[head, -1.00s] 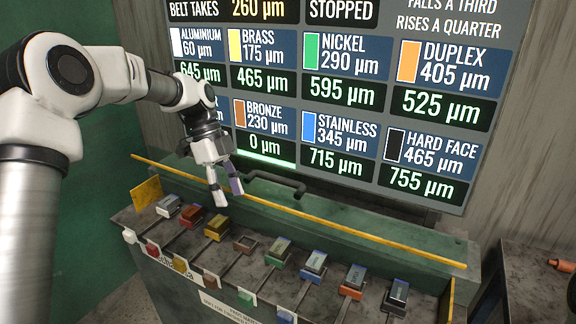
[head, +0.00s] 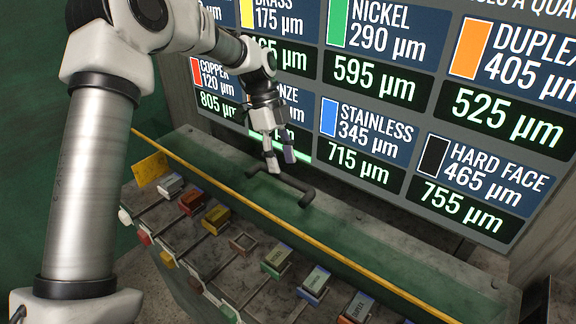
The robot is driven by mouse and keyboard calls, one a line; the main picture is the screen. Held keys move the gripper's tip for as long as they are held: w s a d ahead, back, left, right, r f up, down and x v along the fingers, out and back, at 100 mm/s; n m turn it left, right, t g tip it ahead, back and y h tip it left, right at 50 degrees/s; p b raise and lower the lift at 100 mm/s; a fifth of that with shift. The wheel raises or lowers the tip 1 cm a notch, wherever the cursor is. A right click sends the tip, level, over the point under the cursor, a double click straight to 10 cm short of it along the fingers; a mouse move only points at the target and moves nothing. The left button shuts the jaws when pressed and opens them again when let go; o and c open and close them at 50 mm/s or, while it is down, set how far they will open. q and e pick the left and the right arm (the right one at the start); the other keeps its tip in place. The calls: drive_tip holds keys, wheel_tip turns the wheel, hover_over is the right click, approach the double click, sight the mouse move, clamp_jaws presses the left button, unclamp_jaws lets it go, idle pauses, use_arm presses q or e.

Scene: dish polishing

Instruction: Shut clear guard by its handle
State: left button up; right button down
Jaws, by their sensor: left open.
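The dark handle (head: 282,184) is a bar on two short posts on the green bench, behind the yellow strip (head: 250,203). I cannot clearly make out the clear guard or how far open it is; the handle seems to sit on or against a green panel (head: 225,160). My left gripper (head: 281,164) is open and empty, pointing down just above the handle's middle, with its two fingers apart. I cannot tell if a fingertip touches the handle. My right gripper is not in view.
Several coloured blocks, such as a yellow one (head: 215,219) and a green one (head: 277,256), sit in a row in front of the yellow strip. The large display board (head: 420,105) stands close behind the gripper.

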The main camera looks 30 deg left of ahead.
sight(286, 176)
use_arm(q)
drive_tip(key=f, duration=0.2)
drive_tip(key=d+f, duration=0.1)
drive_tip(key=shift+w+f+p, duration=0.25)
drive_tip(key=shift+f+p, duration=0.05)
drive_tip(key=shift+f, duration=0.1)
drive_tip(key=shift+w+f, duration=0.15)
drive_tip(key=shift+s, duration=0.3)
drive_tip(key=shift+c, duration=0.9)
drive_tip(key=shift+s+r, duration=0.15)
drive_tip(key=shift+r, duration=0.05)
clamp_jaws()
drive_tip(key=shift+f, duration=0.1)
